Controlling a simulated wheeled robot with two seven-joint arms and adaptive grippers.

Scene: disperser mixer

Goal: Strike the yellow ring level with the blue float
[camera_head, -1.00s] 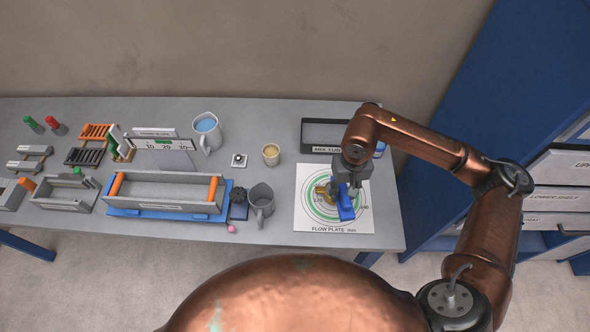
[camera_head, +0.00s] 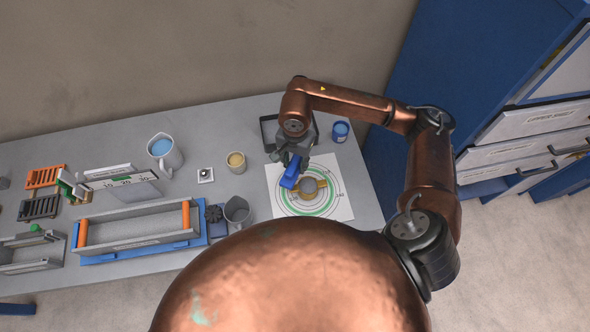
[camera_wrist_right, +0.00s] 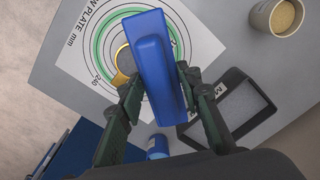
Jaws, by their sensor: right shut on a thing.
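The yellow ring (camera_head: 322,185) lies on the white flow plate sheet (camera_head: 340,208), around a grey round fill. In the right wrist view the ring (camera_wrist_right: 119,78) is partly hidden behind the float. My right gripper (camera_head: 294,160) is shut on the blue float (camera_head: 289,177), which is at the ring's left side in the head view. In the right wrist view the float (camera_wrist_right: 153,60) sits between the fingers (camera_wrist_right: 160,90) and overlaps the ring. I cannot tell whether the float touches the ring. My left gripper is out of view.
A black-rimmed tray (camera_head: 268,132) and a blue tub (camera_head: 340,131) stand behind the sheet. A tan cup (camera_head: 236,162), a grey mug (camera_head: 238,211) and a jug of blue liquid (camera_head: 165,152) stand left. A blue shelf unit (camera_head: 400,75) is at right.

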